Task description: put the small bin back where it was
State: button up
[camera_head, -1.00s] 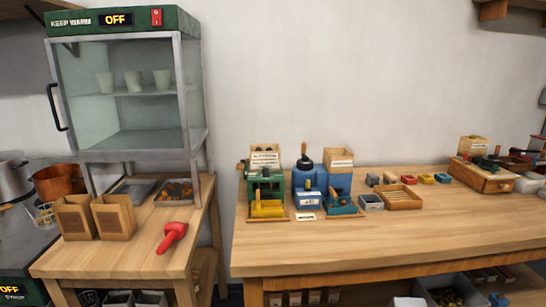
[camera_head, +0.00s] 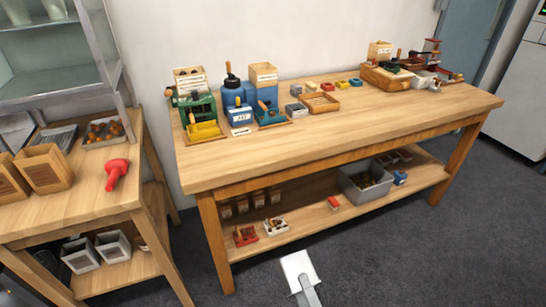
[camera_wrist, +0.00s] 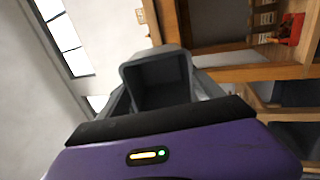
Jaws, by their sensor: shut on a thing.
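A small grey bin (camera_wrist: 158,62) shows in the wrist view, tilted, with its open mouth facing the camera and a dark inside where I see no contents. My gripper (camera_wrist: 160,102), with a purple body, is shut on this bin. The fingertips are partly hidden. The held bin cannot be made out in the head view. Two similar small grey bins, one (camera_head: 80,256) left of the other (camera_head: 113,246), stand on the lower shelf of the left table.
The left table (camera_head: 75,205) carries wooden boxes (camera_head: 44,168), a red scoop (camera_head: 116,173) and a tray of chestnuts (camera_head: 104,131). The long workbench (camera_head: 340,133) has a large grey bin (camera_head: 364,187) on its lower shelf.

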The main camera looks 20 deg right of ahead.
jog(key=w+r+y, duration=0.1)
jog(key=w+r, duration=0.1)
jog(key=r, duration=0.1)
jog(key=w+r+n+g+y, duration=0.1)
jog(key=w+r, duration=0.1)
jog(key=w, duration=0.1)
jog(key=w+d+r+n+y, duration=0.1)
jog(key=w+r, duration=0.1)
jog(key=r, duration=0.1)
jog(key=shift+w+r+g, duration=0.2)
jog(key=shift+r+g, duration=0.1)
jog(key=w+r+n+g+y+b, duration=0.1)
jog(key=w+r+n+g, duration=0.3)
jog(key=r+n+g, duration=0.6)
jog(key=w+r+n+g+y+b, duration=0.1)
jog(key=w+r+n+g, duration=0.3)
jog(key=r+n+g, duration=0.5)
jog(key=n+g, duration=0.6)
jog(key=shift+w+d+r+g, duration=0.2)
jog(key=shift+d+r+g, duration=0.15)
jog(key=shift+g, duration=0.05)
jog(key=shift+d+n, duration=0.1)
jog(key=shift+n, duration=0.2)
